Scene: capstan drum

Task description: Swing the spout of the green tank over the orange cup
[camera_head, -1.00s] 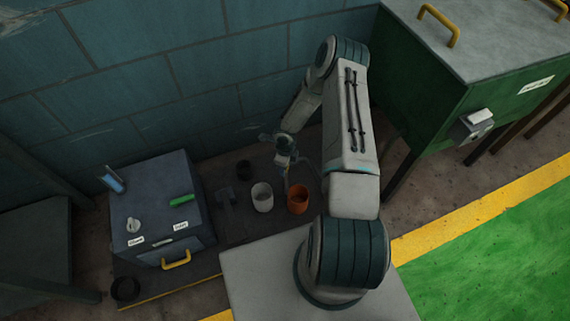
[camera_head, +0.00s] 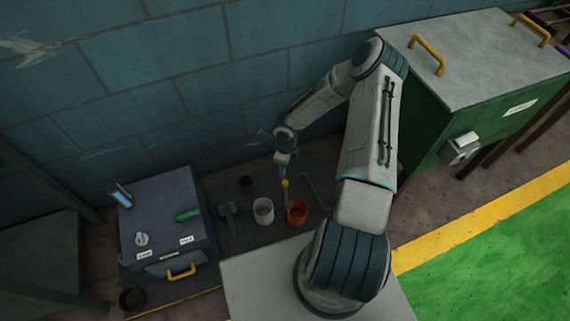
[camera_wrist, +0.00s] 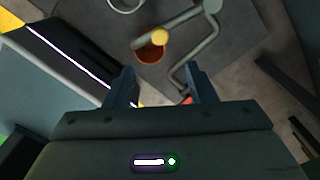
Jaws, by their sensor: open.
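The orange cup (camera_head: 297,213) stands on a dark mat in the head view. It also shows in the wrist view (camera_wrist: 152,54), where a grey spout pipe (camera_wrist: 187,25) with a yellow knob (camera_wrist: 160,36) crosses its upper edge. The pipe's free end appears near the cup's upper-left rim; I cannot tell its exact height or alignment. In the head view the yellow knob (camera_head: 285,183) shows just below my gripper (camera_head: 286,165). The green tank's body is not clearly identifiable.
A bent grey pipe (camera_head: 316,192) lies right of the cups. A dark box (camera_head: 165,222) stands left and a large green cabinet (camera_head: 440,130) right. A wall (camera_head: 210,70) is behind.

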